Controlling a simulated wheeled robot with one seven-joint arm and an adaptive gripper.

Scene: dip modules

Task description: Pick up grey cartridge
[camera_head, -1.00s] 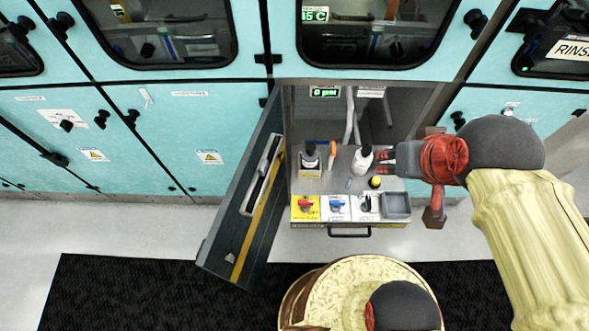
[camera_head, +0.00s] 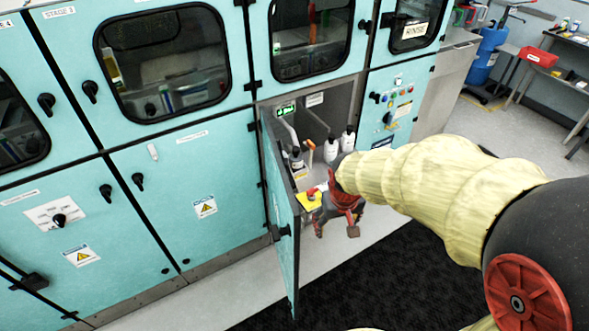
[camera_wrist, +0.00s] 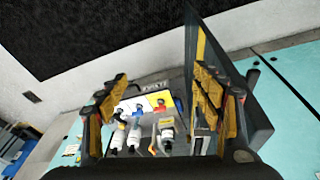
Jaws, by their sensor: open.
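In the head view, a pale greyish bottle with a dark cap (camera_head: 297,157) stands at the left of the open cabinet bay, near the door. It also shows in the wrist view (camera_wrist: 167,131), behind a yellow label. I cannot tell for certain that it is the grey cartridge. Two white bottles (camera_head: 331,149) stand upright side by side to its right; in the wrist view they are left of it (camera_wrist: 126,138). My gripper (camera_wrist: 158,76) is open and empty, its fingers wide apart, above the front of the shelf. In the head view my arm hides part of the shelf.
The cabinet door (camera_head: 281,215) stands open on the left of the bay. In the wrist view it rises close beside the right finger (camera_wrist: 255,115). A yellow panel with a red knob (camera_head: 310,199) sits at the shelf's front. An orange tool (camera_head: 310,146) stands behind the bottles.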

